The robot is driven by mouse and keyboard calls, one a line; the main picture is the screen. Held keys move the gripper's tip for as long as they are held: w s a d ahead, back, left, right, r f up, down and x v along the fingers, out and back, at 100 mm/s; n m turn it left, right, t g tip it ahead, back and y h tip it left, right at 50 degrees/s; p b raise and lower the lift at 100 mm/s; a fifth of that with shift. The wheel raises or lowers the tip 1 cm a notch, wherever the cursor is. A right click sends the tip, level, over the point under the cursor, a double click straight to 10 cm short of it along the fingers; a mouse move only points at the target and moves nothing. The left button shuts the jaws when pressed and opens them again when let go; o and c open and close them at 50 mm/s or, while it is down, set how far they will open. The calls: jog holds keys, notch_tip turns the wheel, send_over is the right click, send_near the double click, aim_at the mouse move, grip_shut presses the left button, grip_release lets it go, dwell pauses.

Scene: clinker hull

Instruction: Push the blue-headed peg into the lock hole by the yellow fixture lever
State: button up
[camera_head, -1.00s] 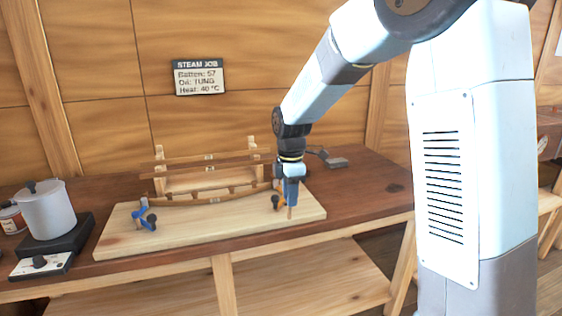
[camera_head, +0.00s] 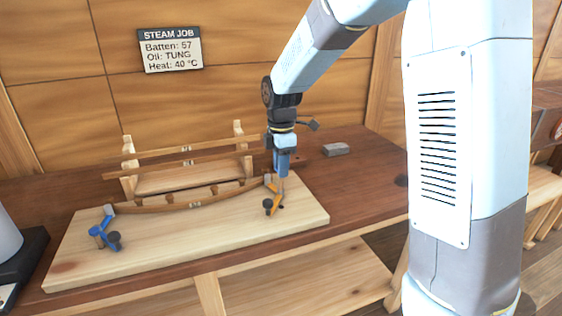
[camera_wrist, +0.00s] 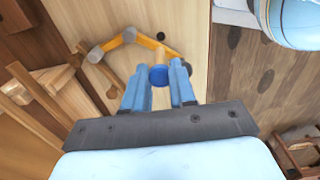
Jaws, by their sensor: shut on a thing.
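My gripper (camera_head: 283,168) points down over the right end of the board. In the wrist view its two blue fingers (camera_wrist: 158,86) are shut on the blue-headed peg (camera_wrist: 158,76), with the blue head between the fingertips. The peg's wooden shaft (camera_head: 283,185) shows below the fingers in the head view. The yellow fixture lever (camera_wrist: 148,42) lies beside the peg, its arm ending close to the fingers. A small dark hole (camera_wrist: 161,36) shows in the board just beyond the lever. I cannot tell whether the peg's tip touches the board.
A blue lever (camera_head: 104,232) with dark knobs sits at the board's left. A curved batten (camera_head: 190,204) runs between the levers, before a wooden rack (camera_head: 185,165). A grey block (camera_head: 336,149) lies behind right. The front of the board (camera_head: 190,240) is clear.

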aim_at(282, 187)
jog(key=shift+a+f, duration=0.1)
jog(key=shift+f, duration=2.5)
jog(key=shift+f, duration=1.35)
jog(key=o, duration=1)
jog(key=shift+r, duration=4)
jog(key=shift+d, duration=0.2)
